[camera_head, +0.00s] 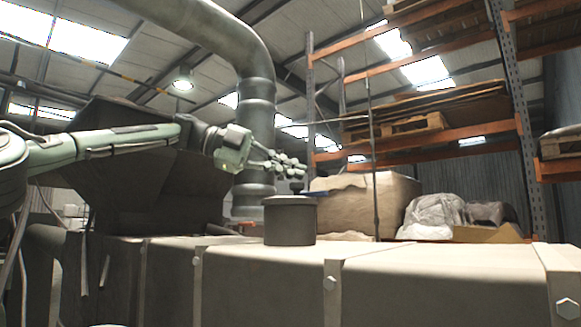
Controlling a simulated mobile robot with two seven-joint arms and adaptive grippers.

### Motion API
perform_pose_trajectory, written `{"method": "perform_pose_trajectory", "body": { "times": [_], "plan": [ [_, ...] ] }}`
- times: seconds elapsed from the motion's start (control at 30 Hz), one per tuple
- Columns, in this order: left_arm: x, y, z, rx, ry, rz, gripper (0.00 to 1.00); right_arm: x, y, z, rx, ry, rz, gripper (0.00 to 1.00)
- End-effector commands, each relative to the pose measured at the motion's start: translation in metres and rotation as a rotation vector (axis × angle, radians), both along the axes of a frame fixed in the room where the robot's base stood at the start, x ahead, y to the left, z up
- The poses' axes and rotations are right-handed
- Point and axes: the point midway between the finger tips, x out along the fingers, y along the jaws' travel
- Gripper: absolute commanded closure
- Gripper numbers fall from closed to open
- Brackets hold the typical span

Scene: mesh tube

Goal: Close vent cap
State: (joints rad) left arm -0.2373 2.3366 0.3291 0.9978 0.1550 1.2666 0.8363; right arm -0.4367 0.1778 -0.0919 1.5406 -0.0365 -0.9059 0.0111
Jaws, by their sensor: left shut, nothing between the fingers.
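The vent is a short grey cylinder (290,225) standing upright on top of the long beige duct box, in the middle of the view. A flat dark cap (285,200) with a small dark knob (297,187) shows at its top. The cap looks level, but I cannot tell whether it is fully seated. My left gripper (298,165) comes in from the left and is above the vent, just over the knob. It is shut and empty, and a small gap seems to part it from the knob. My right gripper is not in view.
The long beige box (440,272) with bolted ribs fills the foreground. A dark hopper (150,190) is behind my left arm. A thick vertical pipe (256,130) rises behind the gripper. A wrapped box (395,200), plastic-covered goods (435,215) and racks (430,135) are behind.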

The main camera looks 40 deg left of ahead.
Motion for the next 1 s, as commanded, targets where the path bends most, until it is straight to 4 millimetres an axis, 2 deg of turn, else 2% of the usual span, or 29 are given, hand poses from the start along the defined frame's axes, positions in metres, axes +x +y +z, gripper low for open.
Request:
{"method": "perform_pose_trajectory", "body": {
  "times": [0.53,1.0],
  "plan": [
    [-0.004,0.006,0.003,-0.001,0.0,0.002,1.0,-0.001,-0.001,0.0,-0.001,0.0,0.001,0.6],
    [-0.059,0.07,0.031,-0.001,0.0,0.004,1.0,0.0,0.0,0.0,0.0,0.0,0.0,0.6]
  ]
}}
